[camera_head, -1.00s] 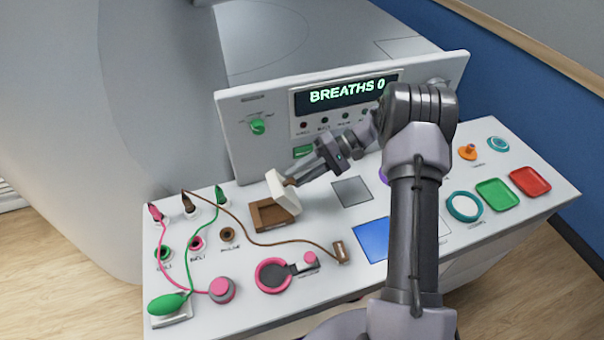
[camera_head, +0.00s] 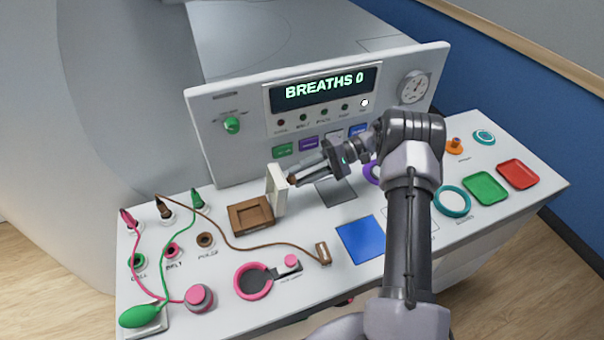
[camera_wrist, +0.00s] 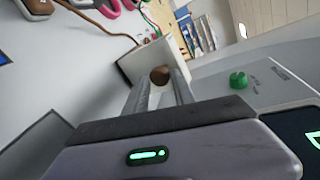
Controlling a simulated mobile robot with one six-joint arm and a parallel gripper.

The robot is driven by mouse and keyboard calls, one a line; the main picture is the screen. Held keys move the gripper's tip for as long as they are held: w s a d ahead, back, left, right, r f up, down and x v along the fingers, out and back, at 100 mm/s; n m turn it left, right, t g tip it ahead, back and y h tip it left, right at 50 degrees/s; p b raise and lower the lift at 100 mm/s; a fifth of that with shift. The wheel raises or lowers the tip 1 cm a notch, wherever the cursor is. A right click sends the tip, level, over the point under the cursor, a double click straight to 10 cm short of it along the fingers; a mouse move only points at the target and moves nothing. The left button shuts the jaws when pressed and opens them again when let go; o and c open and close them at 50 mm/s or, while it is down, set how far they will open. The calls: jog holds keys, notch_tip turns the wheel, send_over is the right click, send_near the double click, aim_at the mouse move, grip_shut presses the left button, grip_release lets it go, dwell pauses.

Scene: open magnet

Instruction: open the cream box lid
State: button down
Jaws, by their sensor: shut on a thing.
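The cream box lid (camera_head: 275,189) stands about upright at the right edge of the brown box (camera_head: 250,216). The box is open, and its brown inside shows in the head view. My gripper (camera_head: 292,180) is at the lid's right face, shut on the lid's brown knob. In the wrist view the knob (camera_wrist: 160,75) sits between my two fingers (camera_wrist: 158,88), with the cream lid (camera_wrist: 140,62) behind it. The lid's hinge edge is too small to make out.
An upright panel with a display (camera_head: 325,88) stands close behind my gripper. A brown cable (camera_head: 270,246) runs in front of the box. A blue square (camera_head: 361,239) and a pink ring (camera_head: 252,282) lie nearer the front. Green (camera_head: 486,188) and red (camera_head: 518,173) trays are at right.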

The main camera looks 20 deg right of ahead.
jog(key=shift+s+a+f, duration=0.2)
jog(key=shift+s+f, duration=0.1)
jog(key=shift+f, duration=0.35)
jog(key=c, duration=1.3)
grip_release()
jog(key=shift+o, duration=1)
jog(key=shift+w+a, duration=0.15)
jog(key=shift+a, duration=0.25)
jog(key=shift+d+r, duration=0.2)
jog(key=shift+w, duration=0.1)
